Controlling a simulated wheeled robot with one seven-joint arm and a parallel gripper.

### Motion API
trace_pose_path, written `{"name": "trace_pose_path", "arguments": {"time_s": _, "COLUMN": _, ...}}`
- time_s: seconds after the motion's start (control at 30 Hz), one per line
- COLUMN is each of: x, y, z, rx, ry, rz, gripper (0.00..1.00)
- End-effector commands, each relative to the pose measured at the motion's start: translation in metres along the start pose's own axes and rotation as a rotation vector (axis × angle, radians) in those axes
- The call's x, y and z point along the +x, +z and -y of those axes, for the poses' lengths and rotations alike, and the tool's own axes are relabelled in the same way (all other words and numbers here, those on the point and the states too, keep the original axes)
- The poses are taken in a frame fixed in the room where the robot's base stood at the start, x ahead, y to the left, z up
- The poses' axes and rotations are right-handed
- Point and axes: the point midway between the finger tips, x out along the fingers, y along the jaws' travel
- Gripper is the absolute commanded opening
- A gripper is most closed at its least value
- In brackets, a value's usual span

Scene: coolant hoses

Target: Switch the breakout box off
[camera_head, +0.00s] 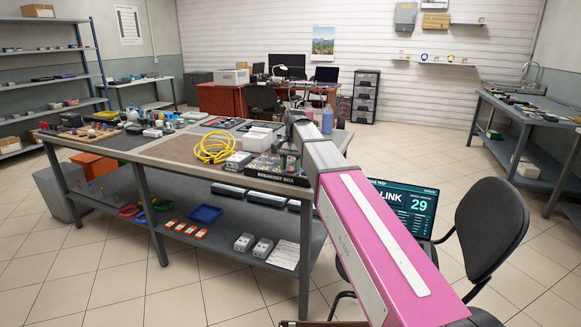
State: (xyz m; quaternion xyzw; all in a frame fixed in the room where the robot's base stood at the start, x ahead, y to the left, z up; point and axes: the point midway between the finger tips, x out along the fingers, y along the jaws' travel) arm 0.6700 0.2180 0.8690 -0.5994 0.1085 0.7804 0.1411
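The breakout box (264,172) is a dark box with its name in pale letters on the front face. It sits at the near right corner of the long workbench (165,153), with small parts on its top too small to make out. My pink and white arm reaches from the lower right to just above the box's right side. My gripper (288,157) is a small dark shape at the arm's far end, over the box's top. Its fingers are too small and too mixed with the box to tell open from shut. The switch cannot be made out.
A yellow coiled hose (214,147) lies left of the box, with a small grey box (238,161) between them. White boxes (258,138) stand behind. A black chair (490,228) and a screen reading "LINK 29" (408,207) are at the right.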

Motion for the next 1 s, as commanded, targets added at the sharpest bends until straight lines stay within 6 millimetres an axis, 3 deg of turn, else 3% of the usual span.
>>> {"name": "trace_pose_path", "arguments": {"time_s": 0.37, "x": -0.008, "y": -0.001, "z": 0.0, "rx": 0.0, "ry": -0.001, "rz": -0.002, "gripper": 0.49}}
{"name": "trace_pose_path", "arguments": {"time_s": 0.8, "x": -0.068, "y": -0.001, "z": 0.001, "rx": 0.0, "ry": -0.001, "rz": -0.002, "gripper": 0.49}}
{"name": "trace_pose_path", "arguments": {"time_s": 1.0, "x": -0.075, "y": 0.0, "z": 0.0, "rx": 0.0, "ry": 0.0, "rz": 0.0, "gripper": 0.49}}
